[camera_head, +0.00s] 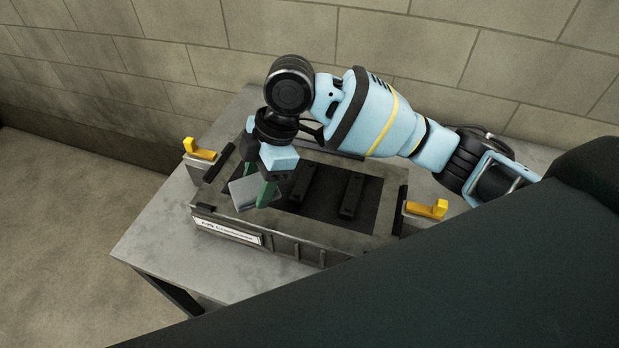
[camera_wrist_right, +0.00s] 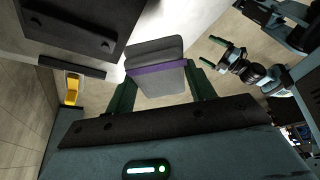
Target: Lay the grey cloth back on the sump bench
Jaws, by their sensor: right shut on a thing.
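The grey cloth (camera_head: 242,192) is a small folded pad above the left part of the open dark case in the head view. In the right wrist view the cloth (camera_wrist_right: 157,82) shows a purple band across it. My right gripper (camera_head: 258,190) points down over the case and is shut on the cloth, with a green finger on either side in the wrist view (camera_wrist_right: 160,88). My left gripper (camera_wrist_right: 212,52) shows in the wrist view with its fingers apart and empty, away from the cloth. The grey bench (camera_head: 160,240) bears the case.
The labelled dark case (camera_head: 285,238) holds dark bars (camera_head: 352,195). Yellow latches stand at its left (camera_head: 200,150) and right (camera_head: 428,209). A block wall (camera_head: 450,60) rises behind the bench. Bare bench top shows at the front left.

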